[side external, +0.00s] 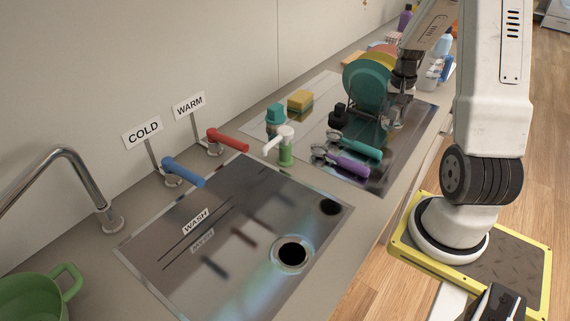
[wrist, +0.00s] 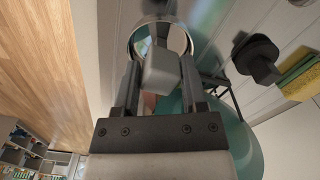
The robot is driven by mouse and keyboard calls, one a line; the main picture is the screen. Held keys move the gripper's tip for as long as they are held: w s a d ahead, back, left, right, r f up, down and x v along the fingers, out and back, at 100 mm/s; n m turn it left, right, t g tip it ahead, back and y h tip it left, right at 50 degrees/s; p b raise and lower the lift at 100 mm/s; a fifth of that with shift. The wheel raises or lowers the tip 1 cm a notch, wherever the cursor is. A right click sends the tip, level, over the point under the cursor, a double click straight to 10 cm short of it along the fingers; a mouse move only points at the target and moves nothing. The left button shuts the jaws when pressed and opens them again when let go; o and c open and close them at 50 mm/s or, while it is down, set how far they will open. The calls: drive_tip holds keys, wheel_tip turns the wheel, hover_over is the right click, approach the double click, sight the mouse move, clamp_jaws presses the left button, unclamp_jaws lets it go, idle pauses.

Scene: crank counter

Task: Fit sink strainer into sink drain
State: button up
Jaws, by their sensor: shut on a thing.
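My gripper (side external: 398,106) is at the back right of the counter, beside the teal plate. In the wrist view my gripper (wrist: 160,75) is shut on the grey block-shaped knob of the sink strainer (wrist: 136,42), whose round metal rim shows beyond the fingertips. In the side view the strainer is small and hard to make out at the fingers. The sink drain (side external: 292,254) is a dark round hole with a pale ring in the sink marked WASH (side external: 170,265), well to the front left of my gripper. Nothing covers the drain.
Plates (side external: 367,84) stand in a rack next to my gripper. A black knobbed object (side external: 339,115), a sponge (side external: 300,100), and teal and purple-handled tools (side external: 350,167) lie nearby.

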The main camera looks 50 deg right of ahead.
sight(393, 108)
drive_tip(key=shift+r, duration=0.25)
drive_tip(key=shift+r, duration=0.55)
drive_tip(key=r, duration=0.4)
drive_tip(key=shift+w+a, duration=0.35)
drive_tip(key=shift+n, duration=0.9)
drive_tip(key=w+a, duration=0.2)
drive_tip(key=a, duration=0.1)
drive_tip(key=w+a, duration=0.2)
drive_tip(key=a, duration=0.1)
drive_tip(key=w+a, duration=0.2)
drive_tip(key=a, duration=0.1)
drive_tip(key=shift+w+a, duration=0.25)
drive_tip(key=shift+a, duration=0.1)
drive_tip(key=a+n, duration=0.1)
drive_tip(key=a, duration=0.9)
drive_tip(key=a+n, duration=0.2)
drive_tip(key=a, duration=0.8)
drive_tip(key=s+a+n, duration=0.1)
drive_tip(key=a+n, duration=0.1)
drive_tip(key=a, duration=0.8)
drive_tip(key=shift+a+f, duration=0.15)
wheel_tip(393, 108, down, 19)
drive_tip(key=shift+r, duration=0.1)
clamp_jaws()
drive_tip(key=shift+f, duration=0.85)
